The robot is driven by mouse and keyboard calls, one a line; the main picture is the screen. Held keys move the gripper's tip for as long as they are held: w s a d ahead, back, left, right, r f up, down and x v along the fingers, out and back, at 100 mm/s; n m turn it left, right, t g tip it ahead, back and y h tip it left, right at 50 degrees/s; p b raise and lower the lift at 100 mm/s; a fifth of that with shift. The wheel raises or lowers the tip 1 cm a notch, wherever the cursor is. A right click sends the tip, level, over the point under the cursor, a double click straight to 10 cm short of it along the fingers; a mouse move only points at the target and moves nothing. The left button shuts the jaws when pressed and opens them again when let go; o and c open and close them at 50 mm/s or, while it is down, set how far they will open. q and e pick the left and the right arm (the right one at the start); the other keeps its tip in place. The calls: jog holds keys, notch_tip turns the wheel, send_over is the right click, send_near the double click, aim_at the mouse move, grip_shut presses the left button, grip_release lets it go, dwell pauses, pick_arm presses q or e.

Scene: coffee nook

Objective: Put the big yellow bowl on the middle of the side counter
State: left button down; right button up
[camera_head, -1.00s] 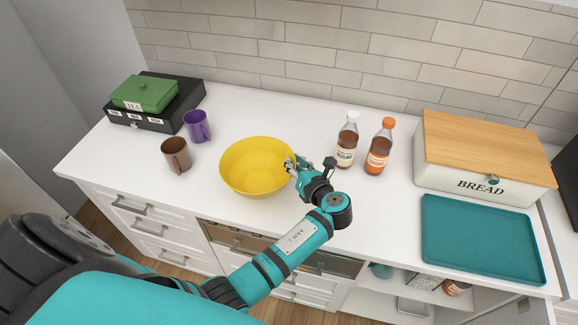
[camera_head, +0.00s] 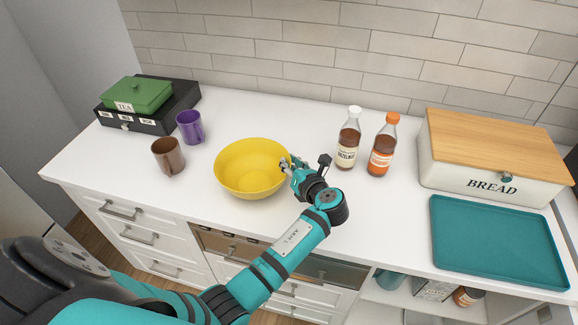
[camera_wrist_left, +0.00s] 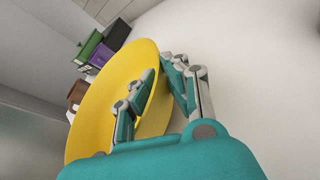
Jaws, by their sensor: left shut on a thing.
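The big yellow bowl (camera_head: 250,170) is upright at the middle of the white counter (camera_head: 330,208) in the head view. My left gripper (camera_head: 287,165) is shut on the bowl's right rim. The wrist view shows the bowl (camera_wrist_left: 90,125) large and tilted by the camera angle, with one finger of my left gripper (camera_wrist_left: 155,80) inside the rim and one outside. I cannot tell whether the bowl's base touches the counter. My right gripper is not in view.
A brown mug (camera_head: 168,157) and a purple mug (camera_head: 190,128) stand left of the bowl. A white-capped bottle (camera_head: 348,143) and an orange-capped bottle (camera_head: 382,150) stand to its right. Farther right are a bread box (camera_head: 480,180) and a teal tray (camera_head: 490,240). A green tea box (camera_head: 137,95) sits back left.

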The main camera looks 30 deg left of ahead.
pick_arm(q)
jog(key=c, duration=1.4)
grip_release()
jog(key=shift+f, duration=0.15)
jog(key=b+v, duration=0.1)
jog(key=v, duration=1.1)
jog(key=shift+b, duration=0.4)
